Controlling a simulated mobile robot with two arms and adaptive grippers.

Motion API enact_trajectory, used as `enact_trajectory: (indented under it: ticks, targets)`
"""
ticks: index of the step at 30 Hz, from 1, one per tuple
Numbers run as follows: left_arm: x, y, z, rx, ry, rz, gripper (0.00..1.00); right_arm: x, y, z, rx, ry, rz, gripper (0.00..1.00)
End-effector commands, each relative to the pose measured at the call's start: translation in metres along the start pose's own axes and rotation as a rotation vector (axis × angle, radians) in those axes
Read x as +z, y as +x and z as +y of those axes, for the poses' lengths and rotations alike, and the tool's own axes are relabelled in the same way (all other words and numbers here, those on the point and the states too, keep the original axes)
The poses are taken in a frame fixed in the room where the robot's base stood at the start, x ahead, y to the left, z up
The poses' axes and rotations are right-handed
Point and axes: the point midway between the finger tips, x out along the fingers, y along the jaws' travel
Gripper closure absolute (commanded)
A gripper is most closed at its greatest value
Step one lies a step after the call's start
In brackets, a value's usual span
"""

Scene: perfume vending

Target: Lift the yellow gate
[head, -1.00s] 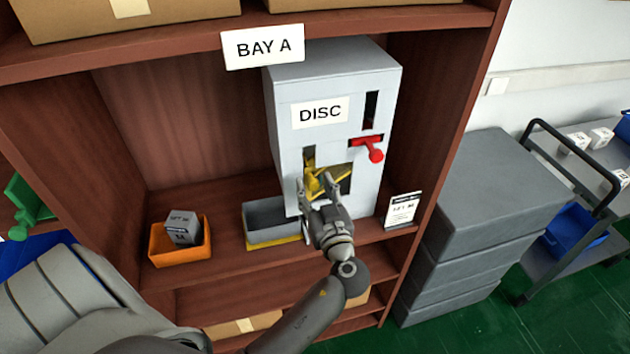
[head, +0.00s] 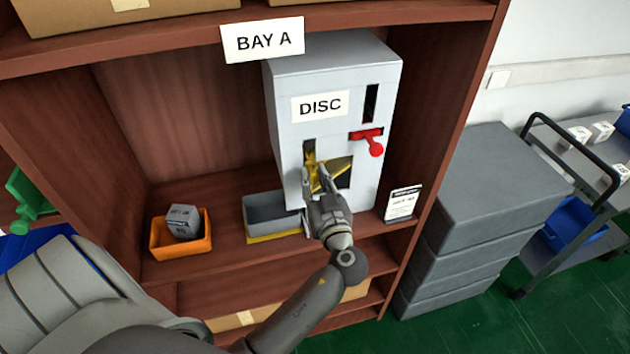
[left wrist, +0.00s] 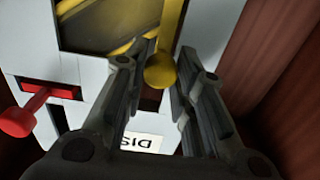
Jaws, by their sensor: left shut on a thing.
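The grey DISC machine (head: 288,85) stands on the shelf, with a dark window low on its front. The yellow gate (head: 310,160) sits at that window, its handle in the slot at the window's left. My left gripper (head: 315,173) is at this handle, its fingers close together around it. In the left wrist view, the handle's round yellow knob (left wrist: 160,72) lies between the two fingers, which hide part of the gate. My right gripper is not in view.
A red lever (head: 375,148) sticks out at the window's upper right. A grey tray (head: 270,214) and an orange bin (head: 180,246) holding a grey box (head: 183,222) stand to the left. A small card (head: 403,203) stands at the right.

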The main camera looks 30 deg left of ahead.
Motion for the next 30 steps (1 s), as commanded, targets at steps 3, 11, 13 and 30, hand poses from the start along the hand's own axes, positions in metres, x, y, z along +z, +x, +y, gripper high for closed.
enact_trajectory:
  ticks: [3,11,13,30]
  targets:
    - [-0.021,0.0,0.0,-0.001,-0.01,0.003,1.0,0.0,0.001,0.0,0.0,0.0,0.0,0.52]
    - [-0.062,0.0,0.0,-0.001,-0.007,0.004,1.0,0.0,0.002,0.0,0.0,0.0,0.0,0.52]
    - [-0.064,0.0,0.0,-0.001,-0.004,0.003,1.0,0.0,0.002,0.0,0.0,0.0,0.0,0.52]
    - [-0.064,0.0,0.0,0.0,-0.002,0.003,0.54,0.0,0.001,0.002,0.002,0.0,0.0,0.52]
